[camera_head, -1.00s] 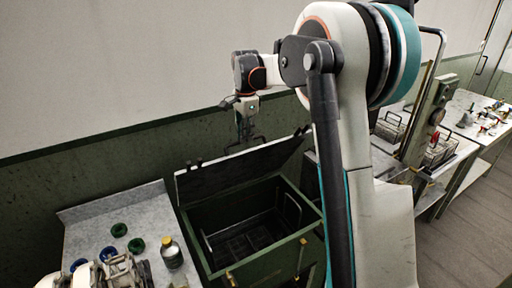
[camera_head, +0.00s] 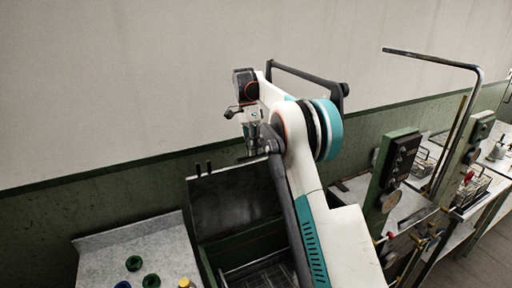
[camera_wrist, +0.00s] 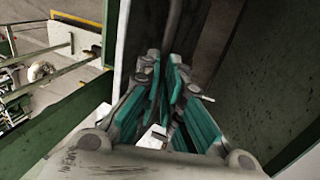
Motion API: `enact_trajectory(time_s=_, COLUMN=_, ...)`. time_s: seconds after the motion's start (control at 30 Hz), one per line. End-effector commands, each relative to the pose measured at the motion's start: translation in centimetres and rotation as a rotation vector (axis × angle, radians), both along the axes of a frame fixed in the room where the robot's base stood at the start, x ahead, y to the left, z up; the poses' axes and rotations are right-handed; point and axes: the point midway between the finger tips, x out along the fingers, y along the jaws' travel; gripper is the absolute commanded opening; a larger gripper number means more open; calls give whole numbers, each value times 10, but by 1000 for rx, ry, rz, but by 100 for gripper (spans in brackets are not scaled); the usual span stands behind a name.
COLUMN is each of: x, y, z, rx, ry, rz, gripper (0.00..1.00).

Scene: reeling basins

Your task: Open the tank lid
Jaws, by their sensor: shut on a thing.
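The tank lid (camera_head: 235,198) is a dark panel with a pale edge. It stands raised, close to upright, at the back of the green tank. The tank's opening (camera_head: 262,277) is uncovered, and dark mesh shows inside. My gripper (camera_head: 252,143) is at the lid's upper edge, near its right part. In the wrist view its teal-padded fingers (camera_wrist: 172,82) are close together, shut on the lid. A dark bar (camera_wrist: 173,20) runs just beyond the fingertips. The exact contact is hard to make out. My arm hides the lid's right end and part of the tank.
The wall (camera_head: 120,180) is close behind the lid. Posts with a control box (camera_head: 402,158) and benches stand to the right.

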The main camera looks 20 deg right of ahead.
Motion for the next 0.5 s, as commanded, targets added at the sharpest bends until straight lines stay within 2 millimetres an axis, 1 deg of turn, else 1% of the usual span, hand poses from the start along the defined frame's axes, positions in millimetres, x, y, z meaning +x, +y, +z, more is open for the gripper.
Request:
enact_trajectory(time_s=0.03, x=8, y=4, z=-19, rx=6, ry=-16, rz=6, gripper=0)
enact_trajectory(time_s=0.4, x=8, y=4, z=-20, rx=5, ry=-13, rz=6, gripper=0)
enact_trajectory(time_s=0.43, x=8, y=4, z=-20, rx=5, ry=-13, rz=6, gripper=12)
enact_trajectory(time_s=0.47, x=8, y=4, z=-20, rx=5, ry=-13, rz=6, gripper=18)
enact_trajectory(time_s=0.5, x=8, y=4, z=-19, rx=6, ry=-14, rz=6, gripper=28)
